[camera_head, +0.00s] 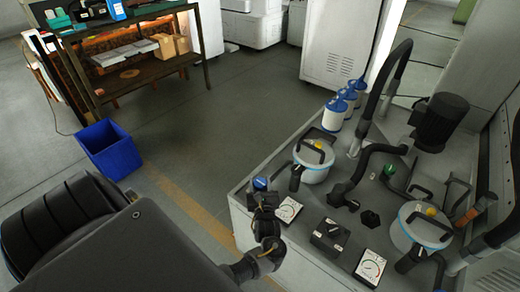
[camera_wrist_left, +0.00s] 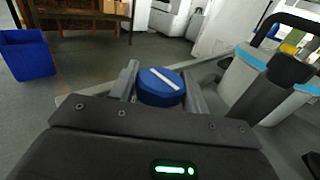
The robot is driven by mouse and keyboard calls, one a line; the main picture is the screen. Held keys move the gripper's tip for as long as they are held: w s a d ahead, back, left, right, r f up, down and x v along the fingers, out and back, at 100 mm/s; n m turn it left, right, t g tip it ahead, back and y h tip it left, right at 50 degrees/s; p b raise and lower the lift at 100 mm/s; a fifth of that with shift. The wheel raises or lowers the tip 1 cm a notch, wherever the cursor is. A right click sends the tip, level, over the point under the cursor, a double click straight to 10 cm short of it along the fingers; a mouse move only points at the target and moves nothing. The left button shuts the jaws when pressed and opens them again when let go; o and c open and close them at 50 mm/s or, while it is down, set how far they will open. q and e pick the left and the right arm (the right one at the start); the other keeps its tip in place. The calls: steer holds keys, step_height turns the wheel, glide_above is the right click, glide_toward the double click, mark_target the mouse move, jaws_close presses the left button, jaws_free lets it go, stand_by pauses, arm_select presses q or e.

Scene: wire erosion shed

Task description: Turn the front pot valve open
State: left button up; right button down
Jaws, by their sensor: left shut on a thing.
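A round blue valve knob (camera_wrist_left: 160,88) with a white bar across its top sits between the fingers of my left gripper (camera_wrist_left: 160,84). The bar slants from upper left to lower right in the wrist view. In the head view the blue knob (camera_head: 260,184) shows at the near left corner of the grey machine top, and my left gripper (camera_head: 263,198) is shut on it. The fingers hide its sides and stem. Just behind it stands a white pot with a blue rim (camera_head: 313,172). My right gripper is not in view.
The machine top (camera_head: 292,232) also carries gauges, a black box (camera_head: 330,236), a green knob (camera_head: 388,171), a second pot (camera_head: 408,238), black hoses and a motor (camera_head: 440,120). A blue bin (camera_head: 110,150) and a shelf stand left. Open floor lies between.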

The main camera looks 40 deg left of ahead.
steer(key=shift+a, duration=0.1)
arm_select(q)
steer(key=o, duration=1)
steer(key=shift+d, duration=0.1)
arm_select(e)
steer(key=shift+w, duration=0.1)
arm_select(q)
steer(key=shift+s+d, duration=0.25)
steer(key=shift+s, duration=0.05)
steer(key=v, duration=0.8)
steer(key=shift+s+d+p, duration=0.25)
steer(key=shift+p, duration=0.05)
steer(key=shift+s+d, duration=0.4)
steer(key=shift+d, duration=0.05)
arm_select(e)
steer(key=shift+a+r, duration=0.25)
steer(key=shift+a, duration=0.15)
